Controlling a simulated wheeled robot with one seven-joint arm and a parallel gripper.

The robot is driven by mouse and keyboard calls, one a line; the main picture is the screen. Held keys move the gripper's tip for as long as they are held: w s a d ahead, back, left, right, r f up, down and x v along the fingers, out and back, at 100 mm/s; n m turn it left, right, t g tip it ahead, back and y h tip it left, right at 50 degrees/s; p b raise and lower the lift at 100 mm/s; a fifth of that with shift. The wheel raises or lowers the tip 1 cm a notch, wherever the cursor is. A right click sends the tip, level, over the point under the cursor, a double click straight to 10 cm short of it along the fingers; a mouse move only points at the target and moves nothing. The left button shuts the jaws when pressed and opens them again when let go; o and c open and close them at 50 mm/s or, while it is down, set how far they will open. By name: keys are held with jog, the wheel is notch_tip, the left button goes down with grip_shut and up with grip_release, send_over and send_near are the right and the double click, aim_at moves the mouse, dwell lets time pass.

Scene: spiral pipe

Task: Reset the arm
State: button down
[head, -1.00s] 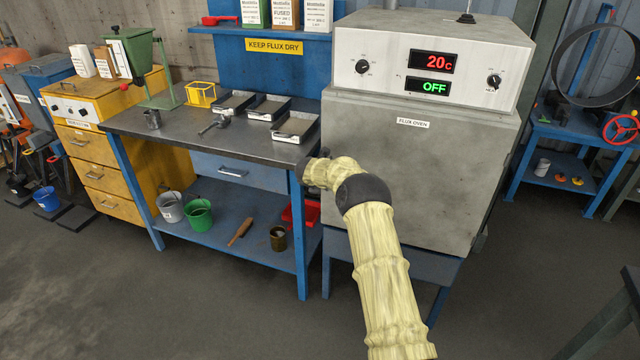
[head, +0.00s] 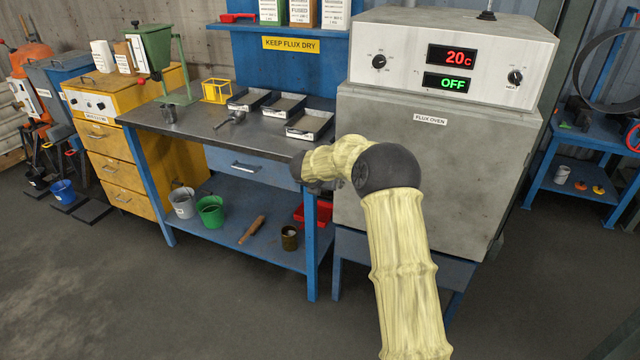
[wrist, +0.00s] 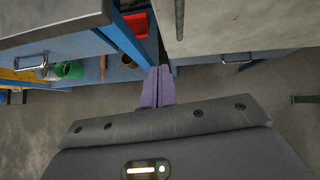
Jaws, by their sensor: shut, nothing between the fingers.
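My arm (head: 400,250) reaches up from the bottom of the head view, bends at a dark elbow joint, and points left in front of the flux oven (head: 425,180) and the workbench's right corner. Its far end hides most of my gripper in the head view. In the wrist view my gripper (wrist: 158,72) shows its two purple fingers together, shut and empty. They point toward the gap between the bench and the oven's side, apart from both as far as I can tell.
Open floor (head: 220,310) lies in front. The oven reads 20c and OFF.

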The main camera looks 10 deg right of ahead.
jog(key=shift+v, duration=1.1)
jog(key=shift+r, duration=0.15)
